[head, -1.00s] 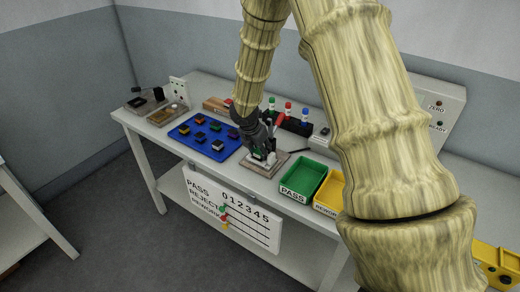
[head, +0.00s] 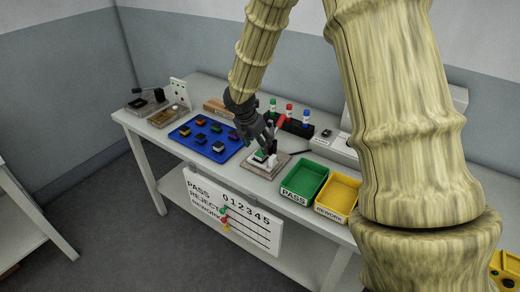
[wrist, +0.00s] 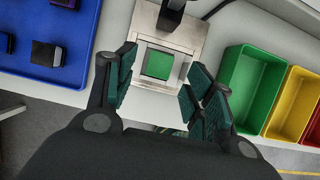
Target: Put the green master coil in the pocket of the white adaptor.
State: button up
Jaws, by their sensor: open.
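The green master coil (wrist: 157,65) shows as a green square inside the white adaptor (wrist: 147,81) in the wrist view, framed by the adaptor's walls. How deep it sits I cannot tell. The adaptor is on a beige metal fixture plate (wrist: 188,38) on the bench. In the head view the green top of the coil (head: 261,155) also shows at the fixture. My gripper (wrist: 160,92) is open, its two dark green-padded fingers apart on either side of the adaptor, holding nothing. In the head view my gripper (head: 268,146) is just above the fixture.
A blue tray (wrist: 40,72) with several small blocks lies to the left. A green PASS bin (head: 304,181) and a yellow REWORK bin (head: 339,194) stand to the right. Several capped markers stand in a black rack (head: 296,127) behind. A red-handled clamp (head: 281,121) rises by the fixture.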

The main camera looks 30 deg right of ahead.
jog(key=w+v, duration=0.1)
jog(key=v, duration=0.5)
jog(key=shift+s, duration=0.45)
jog(key=shift+r, duration=0.1)
dwell(0.6)
